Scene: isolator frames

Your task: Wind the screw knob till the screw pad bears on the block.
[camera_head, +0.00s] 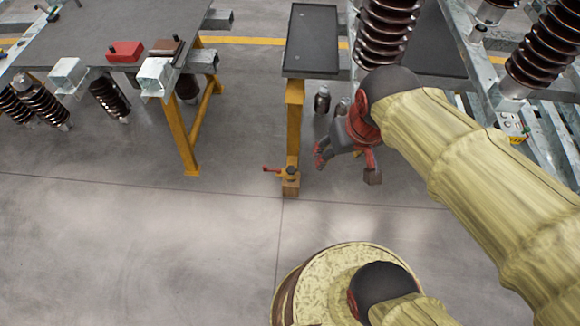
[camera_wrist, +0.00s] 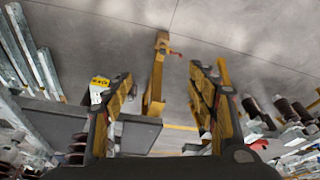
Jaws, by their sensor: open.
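A small red-handled screw knob (camera_head: 270,169) sticks out to the left near the foot of a yellow post (camera_head: 293,125) in the head view. A brown block (camera_head: 290,189) is at the post's foot, just below the knob. The screw pad is too small to make out, so its contact with the block cannot be told. My gripper (camera_head: 347,166) is open and empty, to the right of the post and apart from the knob. In the wrist view, the knob (camera_wrist: 175,53) and post (camera_wrist: 155,85) show beyond and between my spread fingers (camera_wrist: 162,74).
A dark tabletop (camera_head: 311,40) sits above the post. A grey workbench (camera_head: 110,35) stands at left, bearing a red box (camera_head: 125,51). Brown ribbed insulators (camera_head: 384,30) and metal frames crowd the right. Open concrete floor (camera_head: 130,245) lies left of and in front of the post.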

